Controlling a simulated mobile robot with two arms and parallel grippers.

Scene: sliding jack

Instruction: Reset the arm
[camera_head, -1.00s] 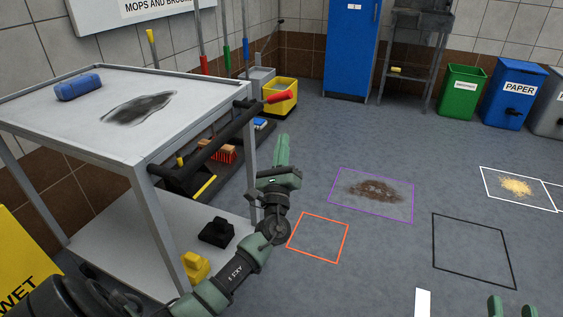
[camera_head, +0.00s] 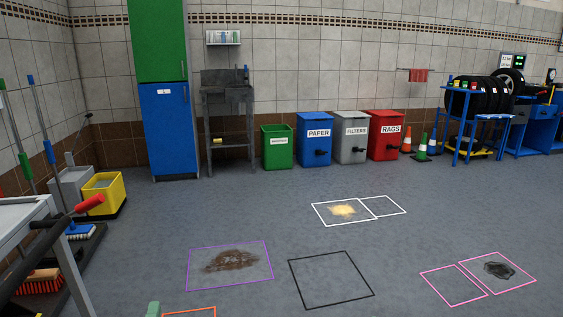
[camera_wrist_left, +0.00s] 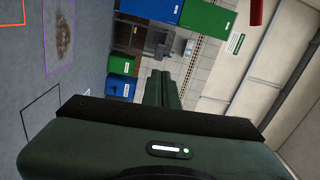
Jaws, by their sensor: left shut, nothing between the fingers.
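My left gripper (camera_head: 153,308) shows only as a small green tip at the bottom edge of the head view, in front of the orange floor outline (camera_head: 190,312). In the left wrist view its two green fingers (camera_wrist_left: 163,74) lie together, with nothing between them. They point across open air toward the far wall. Most of my left arm is outside the head view. My right gripper is in neither view now.
A grey table (camera_head: 30,210) with a red-ended bar stands at the left edge. Floor outlines hold a brown stain (camera_head: 230,261), yellow grains (camera_head: 343,210) and a dark stain (camera_head: 499,270). Bins line the back wall, including a red one (camera_head: 386,135). The middle floor is open.

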